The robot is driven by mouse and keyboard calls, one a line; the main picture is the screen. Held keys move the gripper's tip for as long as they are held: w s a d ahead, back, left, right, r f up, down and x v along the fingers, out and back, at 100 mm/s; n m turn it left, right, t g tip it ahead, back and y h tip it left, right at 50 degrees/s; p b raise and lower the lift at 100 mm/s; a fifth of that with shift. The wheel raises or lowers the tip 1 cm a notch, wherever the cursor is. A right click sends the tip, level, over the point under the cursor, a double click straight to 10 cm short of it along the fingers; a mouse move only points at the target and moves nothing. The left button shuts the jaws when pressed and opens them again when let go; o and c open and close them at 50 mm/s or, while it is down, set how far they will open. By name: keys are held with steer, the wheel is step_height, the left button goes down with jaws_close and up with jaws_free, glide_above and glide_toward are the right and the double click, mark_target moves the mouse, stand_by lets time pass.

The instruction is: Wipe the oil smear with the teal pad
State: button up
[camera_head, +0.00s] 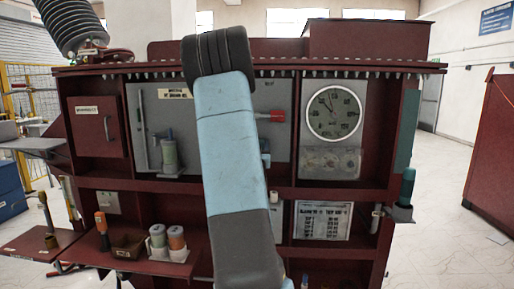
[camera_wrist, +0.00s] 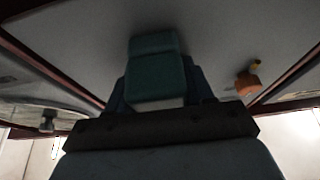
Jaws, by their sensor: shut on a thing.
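The teal pad (camera_wrist: 155,75) is in the wrist view, upright in the middle. My gripper (camera_wrist: 157,88) is shut on it, with dark fingers at its two sides. The pad's far end is close to a grey panel; I cannot tell whether it touches. In the head view my arm hides most of the gripper and the pad. A pale plate with brownish, blotchy marks (camera_head: 330,162), which looks like the oil smear, is below the round dial (camera_head: 334,112). I cannot make out the smear in the wrist view.
The dark red cabinet (camera_head: 285,185) fills the head view's middle. A red handle (camera_head: 272,115) sticks out right of my arm; an orange knob (camera_wrist: 248,84) shows in the wrist view. Two canisters (camera_head: 167,238) stand on a lower shelf. A teal-topped bottle (camera_head: 407,187) sits at the cabinet's right edge.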

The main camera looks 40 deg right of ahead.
steer(key=w+a, duration=0.2)
steer(key=w, duration=0.1)
steer(key=shift+a, duration=0.3)
stand_by(0.3)
steer(key=s+a, duration=0.4)
steer(key=shift+a, duration=0.3)
stand_by(0.3)
steer(key=shift+a, duration=0.1)
steer(key=shift+s+a, duration=0.9)
steer(key=shift+a, duration=0.1)
steer(key=shift+s, duration=0.1)
stand_by(0.3)
